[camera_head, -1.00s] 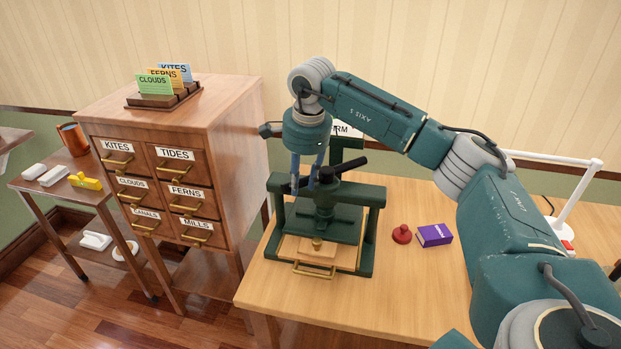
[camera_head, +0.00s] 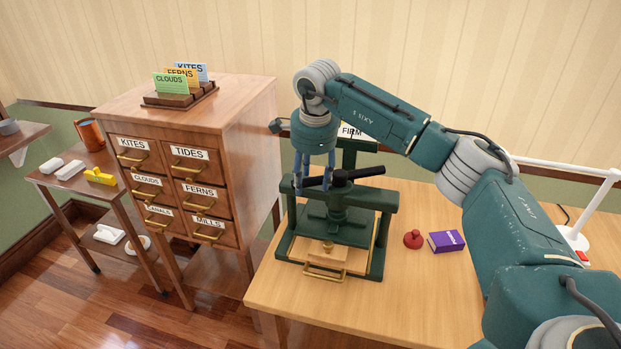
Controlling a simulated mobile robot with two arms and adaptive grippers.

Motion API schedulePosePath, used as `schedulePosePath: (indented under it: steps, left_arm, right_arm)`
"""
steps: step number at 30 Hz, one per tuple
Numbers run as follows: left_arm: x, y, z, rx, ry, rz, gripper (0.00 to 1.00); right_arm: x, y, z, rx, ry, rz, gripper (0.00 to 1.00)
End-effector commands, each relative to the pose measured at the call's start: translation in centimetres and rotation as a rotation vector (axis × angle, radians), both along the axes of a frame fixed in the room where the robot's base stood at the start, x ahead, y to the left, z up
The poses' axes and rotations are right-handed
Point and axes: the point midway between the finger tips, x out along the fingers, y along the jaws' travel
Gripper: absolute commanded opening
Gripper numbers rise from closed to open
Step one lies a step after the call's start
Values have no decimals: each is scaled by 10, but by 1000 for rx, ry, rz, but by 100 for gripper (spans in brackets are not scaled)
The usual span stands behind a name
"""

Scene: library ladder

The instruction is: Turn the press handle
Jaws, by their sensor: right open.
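The green press (camera_head: 340,222) stands on the wooden table. Its black handle (camera_head: 358,174) is a bar across the top of the screw, with one end to the right and the other by my fingers. My right gripper (camera_head: 314,186) points down at the left part of the handle, its blue-grey fingers apart. One finger seems to be on each side of the bar, but I cannot tell whether they touch it. My left gripper is not in view.
A small red knob-like object (camera_head: 413,239) and a purple box (camera_head: 446,241) lie right of the press. A white lamp (camera_head: 574,238) stands further right. The wooden drawer cabinet (camera_head: 236,122) stands close on the left. A "FIRM" sign (camera_head: 352,132) is behind the press.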

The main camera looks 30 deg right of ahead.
Motion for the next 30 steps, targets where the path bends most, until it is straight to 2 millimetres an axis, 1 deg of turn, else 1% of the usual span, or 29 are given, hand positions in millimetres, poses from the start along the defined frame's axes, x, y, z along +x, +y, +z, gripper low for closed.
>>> schedulePosePath:
  steps: [5,12,15,18,23,30]
  left_arm:
    - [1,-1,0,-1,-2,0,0]
    - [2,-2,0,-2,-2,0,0]
    - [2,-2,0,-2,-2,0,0]
    - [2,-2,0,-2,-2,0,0]
    - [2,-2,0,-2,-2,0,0]
    - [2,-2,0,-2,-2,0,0]
  right_arm:
    - [-3,1,21,0,-5,-1,48]
    - [-12,4,72,-1,-6,0,48]
    - [-16,5,90,1,-4,0,48]
    - [-19,6,104,0,-3,0,48]
    - [-21,6,116,0,-2,-1,48]
    - [-22,6,117,0,-1,-1,48]
